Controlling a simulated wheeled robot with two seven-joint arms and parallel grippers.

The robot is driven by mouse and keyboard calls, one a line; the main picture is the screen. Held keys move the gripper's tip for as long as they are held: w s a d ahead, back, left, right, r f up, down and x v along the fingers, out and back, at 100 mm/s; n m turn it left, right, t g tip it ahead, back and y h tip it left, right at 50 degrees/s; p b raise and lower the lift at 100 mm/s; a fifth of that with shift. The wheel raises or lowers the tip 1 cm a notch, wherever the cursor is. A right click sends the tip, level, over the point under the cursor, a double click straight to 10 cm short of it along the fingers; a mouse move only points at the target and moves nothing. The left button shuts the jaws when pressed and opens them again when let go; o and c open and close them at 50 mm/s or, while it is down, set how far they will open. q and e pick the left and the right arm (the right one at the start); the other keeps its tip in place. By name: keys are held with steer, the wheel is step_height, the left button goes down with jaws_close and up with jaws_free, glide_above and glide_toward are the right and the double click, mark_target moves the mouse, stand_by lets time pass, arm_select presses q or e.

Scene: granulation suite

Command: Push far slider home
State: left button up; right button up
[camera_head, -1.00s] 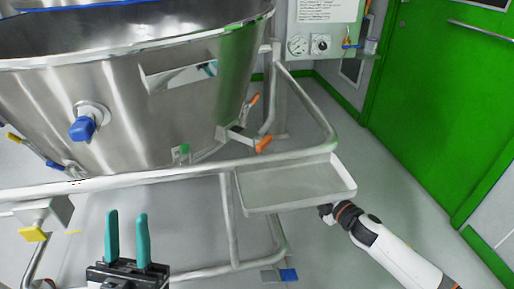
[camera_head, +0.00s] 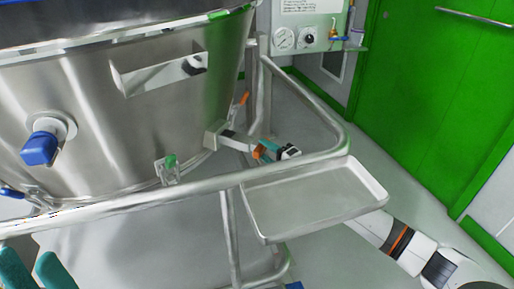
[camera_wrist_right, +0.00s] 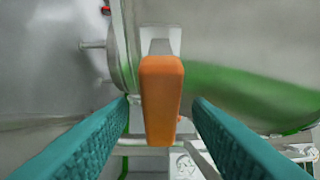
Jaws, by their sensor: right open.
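An orange handle (camera_head: 259,153) sits on the end of a metal arm at the lower right of the steel vessel (camera_head: 90,110). My right gripper (camera_head: 268,150) is at this handle, inside the frame rail. In the right wrist view the orange handle (camera_wrist_right: 161,98) lies between the two teal fingers, with a gap on each side. The right gripper is open. Which fitting is the far slider cannot be told for sure. My left gripper (camera_head: 33,270) shows only its two spaced teal fingers at the lower left; it is open and empty.
A tubular rail (camera_head: 150,203) curves around the vessel. A shallow metal tray (camera_head: 312,203) hangs outside the rail, above my right arm. A second orange handle (camera_head: 244,99) stands behind. A blue knob (camera_head: 40,148) and a green-tipped fitting (camera_head: 170,163) are on the vessel.

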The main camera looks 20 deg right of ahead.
mark_target(257, 145)
steer(key=shift+b+x, duration=0.4)
steer(key=shift+x, duration=1.8)
steer(key=shift+c, duration=0.2)
steer(key=shift+a, duration=0.1)
jaws_close()
